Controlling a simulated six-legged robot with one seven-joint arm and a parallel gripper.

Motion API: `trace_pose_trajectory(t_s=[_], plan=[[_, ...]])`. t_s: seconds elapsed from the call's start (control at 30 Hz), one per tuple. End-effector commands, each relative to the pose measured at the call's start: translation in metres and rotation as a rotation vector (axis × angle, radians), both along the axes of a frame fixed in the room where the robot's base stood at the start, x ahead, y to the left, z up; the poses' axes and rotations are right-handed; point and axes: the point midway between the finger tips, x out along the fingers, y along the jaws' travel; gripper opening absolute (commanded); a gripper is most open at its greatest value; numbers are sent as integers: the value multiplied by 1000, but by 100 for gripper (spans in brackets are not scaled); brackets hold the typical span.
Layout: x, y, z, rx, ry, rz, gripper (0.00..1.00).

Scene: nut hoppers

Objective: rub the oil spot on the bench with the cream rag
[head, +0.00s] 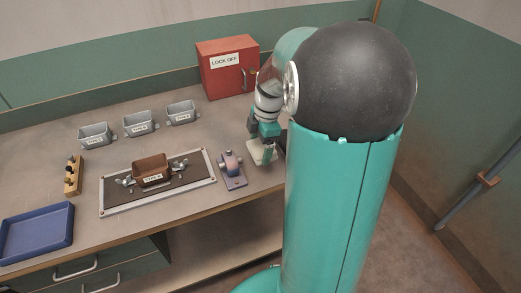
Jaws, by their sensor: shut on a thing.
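My gripper (262,151) is low over the right end of the bench (210,204), just right of a small grey-purple clamp-like fixture (231,168). It is shut on a pale, cream-coloured thing, which looks like the cream rag, though it is small here and hard to tell from the fingers. I cannot tell whether it touches the bench top. I do not make out the oil spot; my arm hides part of the bench's right end.
A brown hopper (151,170) sits on a framed dark plate (111,205) with wing nuts. Three grey hoppers (139,124) stand behind it. A red "LOCK OFF" box (228,68) is at the back. A blue tray (37,232) and a peg block (73,176) are at left.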

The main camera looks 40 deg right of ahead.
Motion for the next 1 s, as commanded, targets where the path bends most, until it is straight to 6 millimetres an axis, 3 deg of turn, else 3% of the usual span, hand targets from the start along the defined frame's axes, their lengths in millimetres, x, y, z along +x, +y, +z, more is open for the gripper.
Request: trace_pose_trajectory(t_s=[0.37,0.73,1.0], plan=[[0,0,4,0,1,-1,48],[0,0,31,0,0,-1,48],[0,0,33,0,1,-1,48]])
